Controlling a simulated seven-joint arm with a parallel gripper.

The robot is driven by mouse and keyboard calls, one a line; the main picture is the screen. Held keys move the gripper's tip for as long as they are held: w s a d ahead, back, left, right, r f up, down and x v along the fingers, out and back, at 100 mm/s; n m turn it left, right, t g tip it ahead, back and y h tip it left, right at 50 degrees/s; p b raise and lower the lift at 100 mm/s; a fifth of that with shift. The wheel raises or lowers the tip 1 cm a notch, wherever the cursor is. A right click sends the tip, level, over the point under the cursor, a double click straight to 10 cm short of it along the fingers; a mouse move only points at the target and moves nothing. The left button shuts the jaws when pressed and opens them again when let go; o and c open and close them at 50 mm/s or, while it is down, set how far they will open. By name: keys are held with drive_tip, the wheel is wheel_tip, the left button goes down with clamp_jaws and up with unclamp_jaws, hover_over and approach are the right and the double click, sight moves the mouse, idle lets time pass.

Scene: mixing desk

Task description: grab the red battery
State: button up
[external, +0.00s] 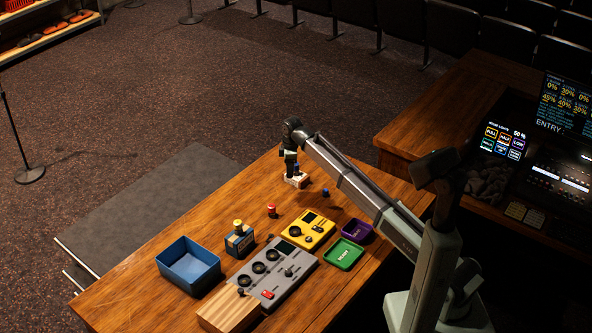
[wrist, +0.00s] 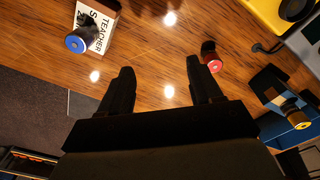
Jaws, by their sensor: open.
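The red battery (external: 272,210) is a small upright red cylinder on the wooden desk, left of the yellow device. In the wrist view the red battery (wrist: 211,60) stands just beyond the tip of my right-hand finger. My gripper (external: 289,168) is above the far part of the desk, behind the red battery. In the wrist view my gripper (wrist: 160,80) has its two dark fingers wide apart, with only bare desk between them. I see no contact with the battery.
A blue-topped cylinder (wrist: 76,43) is by a white lettered block (wrist: 97,30). A yellow-topped cylinder (external: 238,224) is at a blue holder (external: 240,243). A yellow device (external: 308,230), grey console (external: 275,270), blue bin (external: 188,266) and green tray (external: 344,254) occupy the nearer desk.

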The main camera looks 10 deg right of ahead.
drive_tip(key=n, duration=0.2)
hover_over(272, 205)
wheel_tip(272, 205, down, 9)
drive_tip(key=shift+w+f, duration=0.15)
drive_tip(key=shift+s+a+f, duration=0.1)
drive_tip(key=shift+f, duration=1.2)
drive_tip(key=shift+s+f, duration=0.1)
drive_tip(key=shift+f, duration=1.2)
drive_tip(key=shift+c, duration=0.5)
clamp_jaws()
drive_tip(key=shift+r, duration=0.15)
